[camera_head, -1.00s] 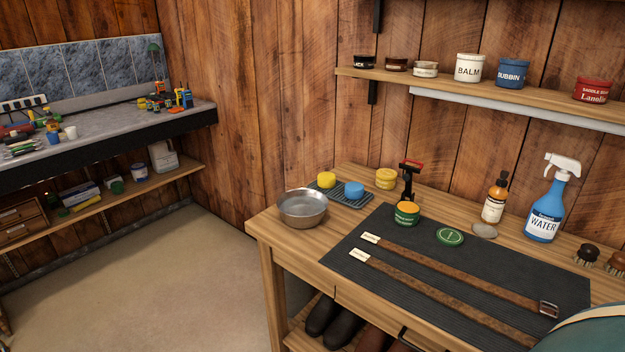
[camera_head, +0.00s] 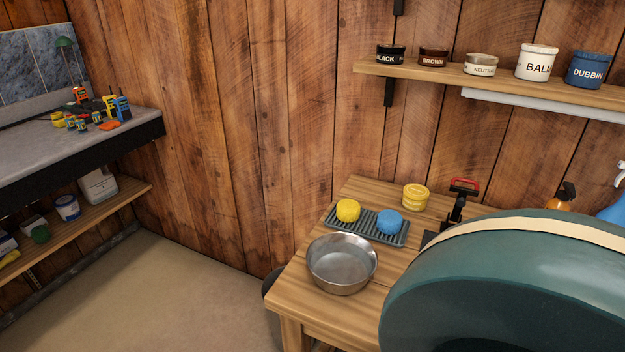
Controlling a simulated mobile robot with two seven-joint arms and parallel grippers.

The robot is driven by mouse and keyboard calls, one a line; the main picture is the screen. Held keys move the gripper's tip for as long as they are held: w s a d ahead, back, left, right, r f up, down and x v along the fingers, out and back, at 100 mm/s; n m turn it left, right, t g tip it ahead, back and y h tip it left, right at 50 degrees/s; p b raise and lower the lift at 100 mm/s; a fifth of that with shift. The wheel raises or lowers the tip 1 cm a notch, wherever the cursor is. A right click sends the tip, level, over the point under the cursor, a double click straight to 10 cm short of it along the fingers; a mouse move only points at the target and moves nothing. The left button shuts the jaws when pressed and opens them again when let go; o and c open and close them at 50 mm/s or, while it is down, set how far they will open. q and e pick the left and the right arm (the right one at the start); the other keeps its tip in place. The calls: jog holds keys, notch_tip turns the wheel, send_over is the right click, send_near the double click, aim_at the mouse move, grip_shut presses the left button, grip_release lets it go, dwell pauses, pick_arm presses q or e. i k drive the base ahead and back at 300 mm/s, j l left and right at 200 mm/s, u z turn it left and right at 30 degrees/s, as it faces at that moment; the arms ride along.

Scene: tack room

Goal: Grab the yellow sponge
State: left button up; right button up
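The yellow sponge (camera_head: 348,210) is a small round piece on the left end of a grey ridged tray (camera_head: 366,230). The tray lies on the wooden table, near its back left corner. A round blue sponge (camera_head: 389,222) sits on the same tray, to the right of the yellow one. Nothing covers the yellow sponge. Neither of my grippers is in view.
A metal bowl (camera_head: 342,264) stands just in front of the tray. A yellow round stack (camera_head: 415,197) and a black stand with a red top (camera_head: 460,197) are behind and right. A wall shelf (camera_head: 500,85) holds jars. The table's right part is hidden. Open floor lies left.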

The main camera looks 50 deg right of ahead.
aim_at(348, 210)
jog(key=i, duration=1.65)
jog(key=i+j+z, duration=0.1)
jog(key=i+z, duration=0.35)
jog(key=i+j+z, duration=0.25)
jog(key=i+z, duration=0.25)
jog(key=z, duration=1.75)
